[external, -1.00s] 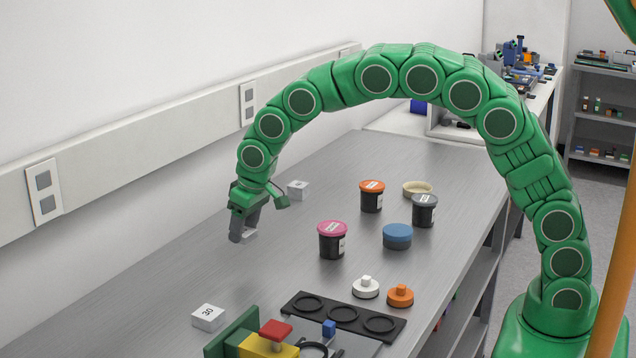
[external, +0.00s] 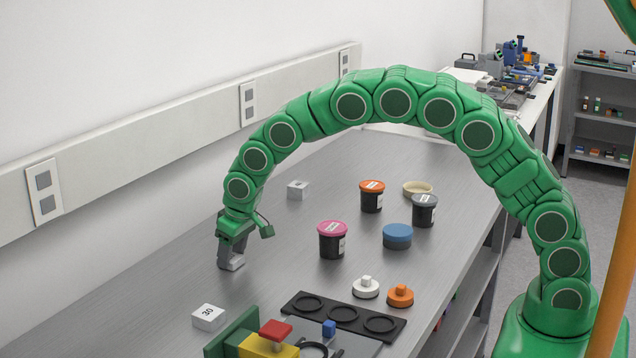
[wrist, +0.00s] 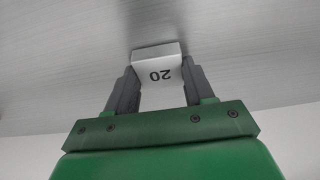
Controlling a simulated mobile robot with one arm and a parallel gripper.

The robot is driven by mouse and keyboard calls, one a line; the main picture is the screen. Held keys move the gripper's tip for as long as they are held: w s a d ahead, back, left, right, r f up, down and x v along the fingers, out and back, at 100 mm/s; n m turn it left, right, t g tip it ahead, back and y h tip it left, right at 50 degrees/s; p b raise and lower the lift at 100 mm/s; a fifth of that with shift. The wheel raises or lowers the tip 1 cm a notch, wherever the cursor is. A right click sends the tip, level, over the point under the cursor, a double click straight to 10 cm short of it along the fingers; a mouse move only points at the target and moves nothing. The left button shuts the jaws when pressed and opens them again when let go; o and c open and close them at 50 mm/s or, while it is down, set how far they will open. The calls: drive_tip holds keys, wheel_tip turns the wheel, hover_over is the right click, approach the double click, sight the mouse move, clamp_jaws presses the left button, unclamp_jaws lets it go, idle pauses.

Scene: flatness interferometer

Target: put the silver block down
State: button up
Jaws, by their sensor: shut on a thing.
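The silver block (wrist: 158,68), marked 20, sits between the two dark fingers of my gripper (wrist: 155,82) in the wrist view. In the external view my gripper (external: 231,260) is low over the left part of the grey bench (external: 150,285), shut on the block (external: 234,264). The block is at or very close to the bench top; I cannot tell whether it touches. The fingers hide part of it.
A block marked 30 (external: 208,317) lies nearer the front, and another small block (external: 298,189) lies farther back. A pink-lidded jar (external: 332,241) stands to the right. A black three-ring holder (external: 343,316) is at front right. Bench around the gripper is clear.

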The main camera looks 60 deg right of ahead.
drive_tip(key=o, duration=1.1)
drive_tip(key=shift+f, duration=0.1)
drive_tip(key=v, duration=1.2)
